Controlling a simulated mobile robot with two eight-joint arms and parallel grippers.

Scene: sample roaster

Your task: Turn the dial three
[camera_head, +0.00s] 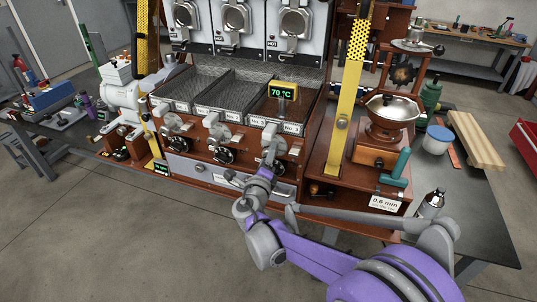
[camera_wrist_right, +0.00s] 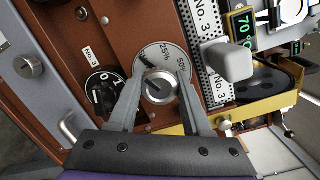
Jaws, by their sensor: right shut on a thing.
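Dial three (camera_wrist_right: 160,88) is a round silver knob on a pale scale plate (camera_wrist_right: 158,58) marked 25% and 50%, on a brown panel. In the right wrist view the two fingers of my right gripper (camera_head: 268,168) lie on either side of the knob, shut on it. In the head view this gripper reaches the right-hand station of the roaster's front and hides most of the dial. My left gripper is not in view.
A black 0/1 switch (camera_wrist_right: 103,92) labelled No. 3 sits left of the dial. A green 70 °C display (camera_head: 284,92) stands over the right-hand tray. A grinder (camera_head: 388,118) and a teal handle (camera_head: 397,168) stand right of my arm. The floor in front is clear.

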